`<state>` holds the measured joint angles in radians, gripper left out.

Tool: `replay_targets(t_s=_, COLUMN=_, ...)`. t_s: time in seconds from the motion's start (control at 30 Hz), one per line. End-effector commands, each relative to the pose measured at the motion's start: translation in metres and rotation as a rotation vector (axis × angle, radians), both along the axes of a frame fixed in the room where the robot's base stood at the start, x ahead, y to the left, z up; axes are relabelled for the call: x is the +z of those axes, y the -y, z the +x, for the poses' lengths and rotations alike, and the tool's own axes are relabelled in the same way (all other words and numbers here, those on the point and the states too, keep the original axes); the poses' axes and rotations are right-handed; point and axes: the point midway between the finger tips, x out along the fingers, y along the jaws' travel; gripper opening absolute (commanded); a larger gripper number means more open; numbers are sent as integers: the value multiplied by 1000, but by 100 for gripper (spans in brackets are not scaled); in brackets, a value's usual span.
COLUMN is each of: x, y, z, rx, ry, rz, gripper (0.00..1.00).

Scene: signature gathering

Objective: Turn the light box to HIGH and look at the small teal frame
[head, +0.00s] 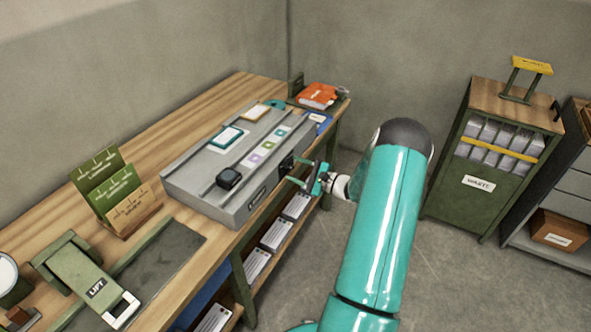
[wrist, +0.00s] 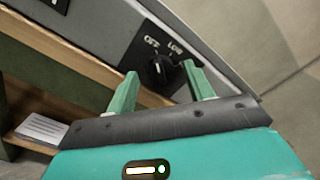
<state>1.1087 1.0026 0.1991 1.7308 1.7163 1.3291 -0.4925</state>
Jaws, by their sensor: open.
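The grey light box (head: 180,186) stands on the wooden bench. A dark control panel (head: 287,163) is on its front side. In the wrist view, a black knob (wrist: 157,70) sits on that panel, with the labels OFF and LOW above it; I see no HIGH label. The knob's pointer setting is hard to tell. My gripper (head: 296,170) is in front of the panel, and its green fingers (wrist: 160,72) are open on either side of the knob in the picture. I cannot tell if they touch it. The small teal frame (head: 227,138) lies on the box top.
A black loupe-like block (head: 229,178) and a strip of coloured squares (head: 262,148) lie on the box. An orange book (head: 318,95) is on the bench behind. Papers fill the shelf below. A green waste cabinet (head: 470,190) stands right, with clear floor (head: 450,280) before it.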

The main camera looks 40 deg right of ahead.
Motion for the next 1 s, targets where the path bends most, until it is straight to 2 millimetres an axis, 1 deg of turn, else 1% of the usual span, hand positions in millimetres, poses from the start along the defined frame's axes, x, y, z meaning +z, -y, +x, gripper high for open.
replay_targets(t_s=0.13, x=0, y=-3, z=7, rx=0, ry=-1, rz=0, gripper=52)
replay_targets(t_s=0.37, x=0, y=-3, z=8, rx=0, ry=-1, rz=0, gripper=52)
replay_targets(t_s=0.47, x=0, y=-3, z=8, rx=0, ry=-1, rz=0, gripper=35)
replay_targets(t_s=0.5, x=0, y=-3, z=8, rx=0, ry=-1, rz=0, gripper=27)
replay_targets(t_s=0.6, x=0, y=-3, z=8, rx=0, ry=-1, rz=0, gripper=9)
replay_targets(t_s=0.83, x=0, y=-3, z=8, rx=0, ry=-5, rz=9, gripper=9)
replay_targets(t_s=1.0, x=0, y=-3, z=8, rx=-1, ry=-19, rz=52, gripper=9)
